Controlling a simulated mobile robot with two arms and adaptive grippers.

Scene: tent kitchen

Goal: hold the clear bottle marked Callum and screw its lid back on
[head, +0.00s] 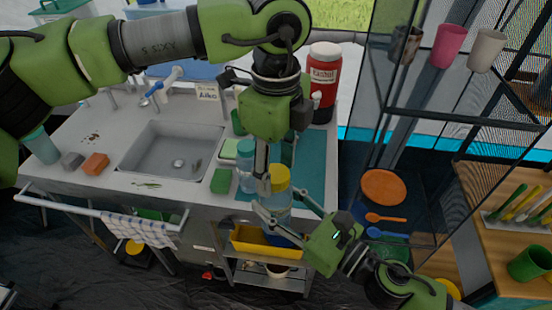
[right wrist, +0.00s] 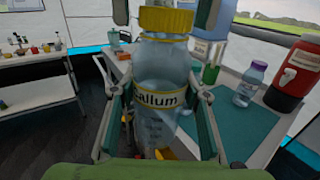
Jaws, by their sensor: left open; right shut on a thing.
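The clear bottle marked Callum (right wrist: 160,118) is upright in my right gripper (head: 284,208), whose fingers press on its sides; the bottle also shows in the head view (head: 278,203). A yellow lid (head: 280,177) sits on the bottle's top, and it shows in the right wrist view (right wrist: 166,20). I cannot tell whether it is threaded tight. My left gripper (head: 275,170) points down from above, open, with a finger on either side of the lid. In the right wrist view its fingers stand beside the lid, seemingly apart from it.
Behind the bottle is the counter with a teal mat (head: 312,180). Another clear bottle with a blue lid (head: 247,168), a green block (head: 222,181) and a red dispenser (head: 324,80) stand there. The sink (head: 170,150) is left. A yellow bin (head: 262,243) sits below.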

